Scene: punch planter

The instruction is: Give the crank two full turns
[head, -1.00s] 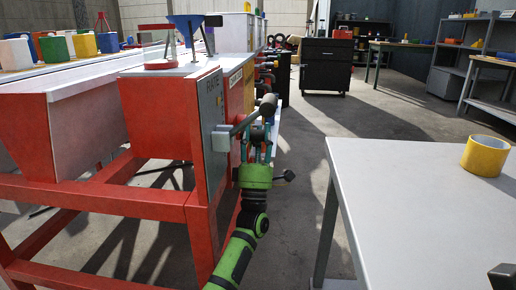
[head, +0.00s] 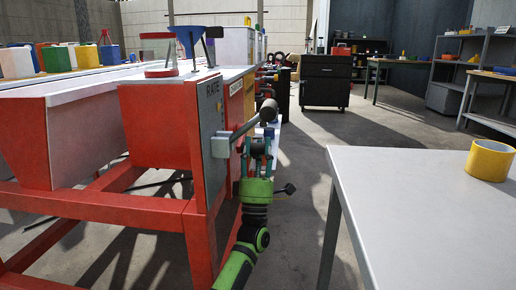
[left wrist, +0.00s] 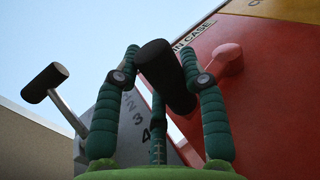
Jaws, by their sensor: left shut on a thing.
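My left gripper (head: 257,150) points upward beside the red machine, its teal fingers closed around a black cylindrical grip. In the left wrist view this black grip (left wrist: 165,75) sits between the fingers (left wrist: 165,90), in front of a red panel. Its link to the machine is mostly hidden. A grey lever (head: 242,126) with a dark knob (head: 269,110) sticks out from the grey panel marked RATE, just above my fingers. In the left wrist view this lever's black knob (left wrist: 45,82) stands apart, left of the fingers. My right gripper is out of view.
The red machine frame (head: 110,205) is close on the left of my arm. A pale red knob (left wrist: 228,57) shows on the red panel. A grey table (head: 425,215) with a yellow ring (head: 489,160) stands at right. Floor is clear between them.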

